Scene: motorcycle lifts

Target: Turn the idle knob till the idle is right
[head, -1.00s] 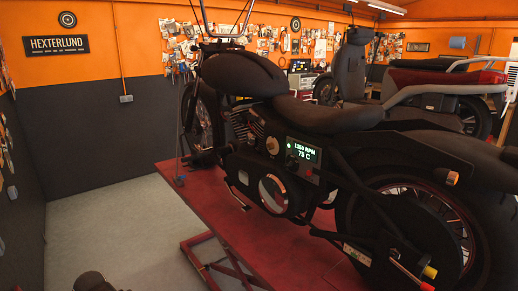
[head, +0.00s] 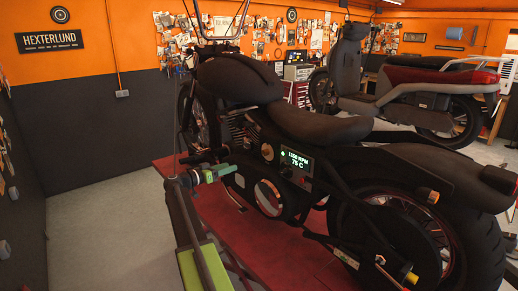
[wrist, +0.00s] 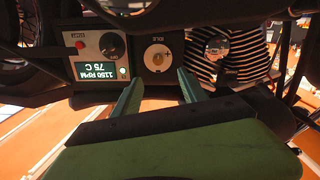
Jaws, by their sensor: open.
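The idle knob (wrist: 158,57) is a round, light-coloured knob on a dark plate marked IDLE and +, seen upside down in the wrist view. It also shows in the head view (head: 267,152), on the motorcycle's side. My gripper (wrist: 159,78) is open and empty. Its two green fingers point at the knob's plate, with the knob between and beyond their tips, apart from it. In the head view my gripper (head: 232,169) is left of the knob.
The display panel also has a dark knob (wrist: 112,45) and a red button (wrist: 108,44). The motorcycle (head: 320,125) stands on a red lift (head: 215,205). A second motorcycle (head: 410,90) stands behind. Grey floor at the left is clear.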

